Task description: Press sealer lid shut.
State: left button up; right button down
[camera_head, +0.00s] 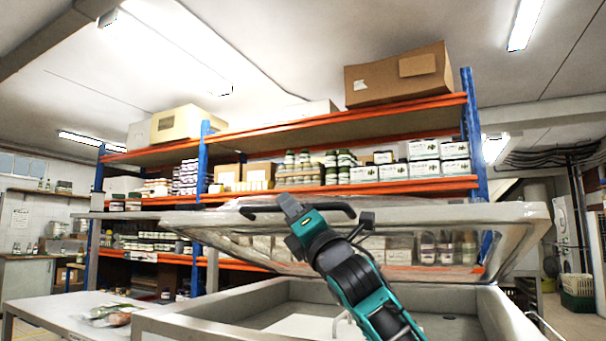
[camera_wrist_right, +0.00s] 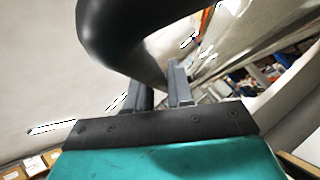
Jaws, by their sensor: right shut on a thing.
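The sealer lid (camera_head: 515,213) has a pale grey frame and a clear panel. It stands raised and tilted above the open sealer (camera_head: 190,325), apart from the sealer's rim at the front. A black handle (camera_head: 334,207) runs along the lid's edge. My right gripper (camera_head: 288,208) is at this handle and shut on it. In the right wrist view, the thick dark curved handle (camera_wrist_right: 115,35) passes at the fingertips of the right gripper (camera_wrist_right: 157,82). My right arm hides part of the lid and the chamber. My left gripper is not in view.
A table (camera_head: 50,305) with a clear packed bag (camera_head: 108,315) stands at the left. Blue and orange shelving (camera_head: 300,196) with jars and boxes rises behind the sealer. A green crate (camera_head: 578,288) stands on the floor at the right.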

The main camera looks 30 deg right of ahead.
pick_arm(q)
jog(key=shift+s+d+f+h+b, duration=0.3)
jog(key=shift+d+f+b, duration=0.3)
jog(key=shift+b, duration=0.85)
pick_arm(e)
notch_tip(320, 180, down, 25)
jog(key=s+a, duration=0.2)
jog(key=a, duration=0.1)
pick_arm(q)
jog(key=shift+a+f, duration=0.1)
pick_arm(e)
jog(key=c, duration=1.2)
grip_release()
jog(key=shift+d, duration=0.15)
jog(key=shift+c, duration=0.2)
jog(key=shift+o, duration=0.7)
jog(key=shift+s, duration=0.1)
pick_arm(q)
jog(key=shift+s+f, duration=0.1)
pick_arm(e)
jog(key=v, duration=1.2)
jog(key=shift+s, duration=0.45)
jog(key=shift+f, duration=0.1)
